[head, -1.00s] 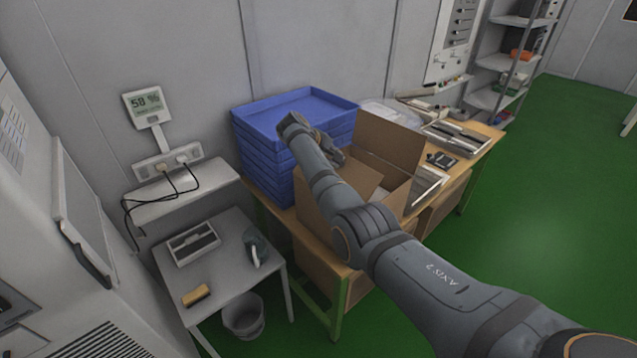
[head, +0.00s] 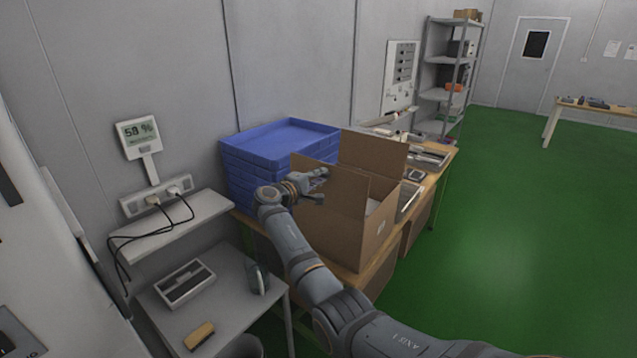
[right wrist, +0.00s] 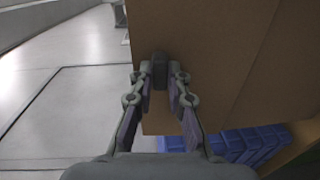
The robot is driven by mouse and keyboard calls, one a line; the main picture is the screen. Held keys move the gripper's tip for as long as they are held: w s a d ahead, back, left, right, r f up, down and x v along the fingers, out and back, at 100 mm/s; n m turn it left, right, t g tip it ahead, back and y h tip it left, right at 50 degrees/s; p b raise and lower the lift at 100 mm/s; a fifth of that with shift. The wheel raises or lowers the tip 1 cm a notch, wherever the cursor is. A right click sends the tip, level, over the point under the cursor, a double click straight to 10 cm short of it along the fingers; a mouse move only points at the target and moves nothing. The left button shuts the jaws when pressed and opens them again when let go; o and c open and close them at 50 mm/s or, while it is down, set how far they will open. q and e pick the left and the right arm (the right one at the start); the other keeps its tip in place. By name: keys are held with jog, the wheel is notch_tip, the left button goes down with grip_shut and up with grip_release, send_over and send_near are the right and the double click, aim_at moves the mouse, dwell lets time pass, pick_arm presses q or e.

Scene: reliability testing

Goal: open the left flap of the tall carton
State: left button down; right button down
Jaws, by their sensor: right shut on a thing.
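The tall carton (head: 345,232) stands on the wooden bench, open at the top. Its left flap (head: 345,183) stands up at the left side of the opening. My left gripper is not in view.
A stack of blue trays (head: 262,150) stands close behind and left of the carton. Another carton flap (head: 374,155) stands upright at the far side. A grey side table (head: 225,285) is at the lower left. Tools lie on the bench to the right.

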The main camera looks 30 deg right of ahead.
jog(key=shift+s+a+f, duration=0.3)
jog(key=shift+a+f, duration=0.05)
jog(key=shift+a, duration=0.15)
jog(key=shift+f, duration=0.1)
jog(key=c, duration=1.4)
grip_release()
jog(key=shift+o, duration=0.5)
jog(key=shift+d, duration=0.15)
jog(key=v, duration=1.2)
